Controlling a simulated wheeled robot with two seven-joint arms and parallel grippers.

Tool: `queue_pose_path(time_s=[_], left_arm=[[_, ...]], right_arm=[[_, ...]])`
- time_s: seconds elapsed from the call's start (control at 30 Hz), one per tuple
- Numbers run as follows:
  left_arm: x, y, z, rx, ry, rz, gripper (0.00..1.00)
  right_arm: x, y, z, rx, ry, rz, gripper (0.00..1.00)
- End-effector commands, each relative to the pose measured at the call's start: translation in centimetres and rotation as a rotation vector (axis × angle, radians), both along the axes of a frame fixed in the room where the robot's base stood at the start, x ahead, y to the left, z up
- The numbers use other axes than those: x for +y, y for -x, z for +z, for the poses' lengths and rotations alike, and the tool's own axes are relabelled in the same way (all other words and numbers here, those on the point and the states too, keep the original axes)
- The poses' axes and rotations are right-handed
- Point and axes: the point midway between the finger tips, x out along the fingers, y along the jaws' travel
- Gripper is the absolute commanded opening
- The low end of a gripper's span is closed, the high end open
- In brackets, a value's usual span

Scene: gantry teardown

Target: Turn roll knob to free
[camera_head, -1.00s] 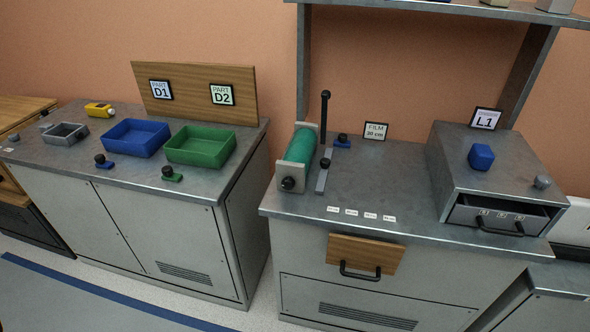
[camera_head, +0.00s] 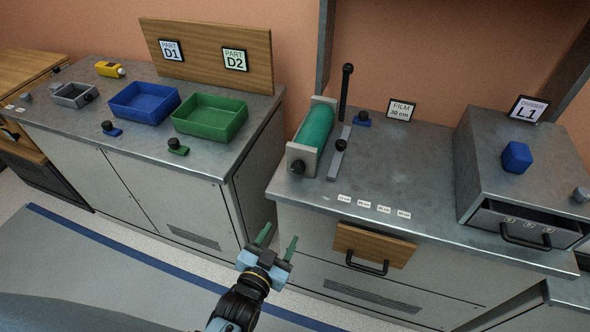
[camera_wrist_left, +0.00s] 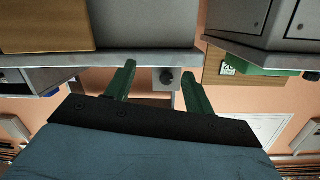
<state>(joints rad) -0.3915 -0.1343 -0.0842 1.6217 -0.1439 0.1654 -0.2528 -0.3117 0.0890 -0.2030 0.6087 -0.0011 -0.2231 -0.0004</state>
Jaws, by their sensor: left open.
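The green film roll (camera_head: 315,132) sits in its holder at the left end of the right counter. The dark roll knob (camera_head: 297,167) is on the front end plate of the holder. My left gripper (camera_head: 278,240) is open and empty, in front of the counter and below the knob. In the left wrist view its two green fingers (camera_wrist_left: 158,85) are apart, with a dark round knob (camera_wrist_left: 166,76) on a grey plate showing between them, farther off. I cannot tell the knob's setting. My right gripper is not in view.
A wooden drawer front (camera_head: 372,243) with a black handle is below the counter edge. Blue (camera_head: 144,103) and green (camera_head: 210,117) trays stand on the left counter. A floor gap separates the counters.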

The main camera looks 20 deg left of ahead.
Motion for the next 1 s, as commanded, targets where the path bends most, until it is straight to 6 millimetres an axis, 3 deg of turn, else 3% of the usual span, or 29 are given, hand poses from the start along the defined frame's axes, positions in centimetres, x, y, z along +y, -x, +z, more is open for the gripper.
queue_pose_path(time_s=[0.03, 0.1, 0.23, 0.37, 0.57, 0.8, 1.0], left_arm=[[0.2, -0.6, 2.6, -0.059, -0.005, 0.015, 0.53], [0.6, -1.0, 4.9, -0.116, -0.013, 0.028, 0.53], [0.8, -1.6, 6.9, -0.164, -0.021, 0.041, 0.53], [0.8, -3.0, 7.0, -0.171, -0.021, 0.042, 0.53], [0.6, -6.8, 7.0, -0.170, -0.020, 0.041, 0.53], [0.5, -11.5, 6.9, -0.167, -0.020, 0.041, 0.53], [0.4, -13.9, 6.8, -0.166, -0.020, 0.041, 0.53]], right_arm=[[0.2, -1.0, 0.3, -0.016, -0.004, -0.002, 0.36], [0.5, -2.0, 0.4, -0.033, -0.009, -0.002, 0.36], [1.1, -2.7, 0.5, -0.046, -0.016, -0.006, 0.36], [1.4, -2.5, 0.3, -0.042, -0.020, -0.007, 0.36], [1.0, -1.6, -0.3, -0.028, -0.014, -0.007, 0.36], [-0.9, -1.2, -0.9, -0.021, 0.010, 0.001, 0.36], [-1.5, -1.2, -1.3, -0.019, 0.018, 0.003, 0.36]])
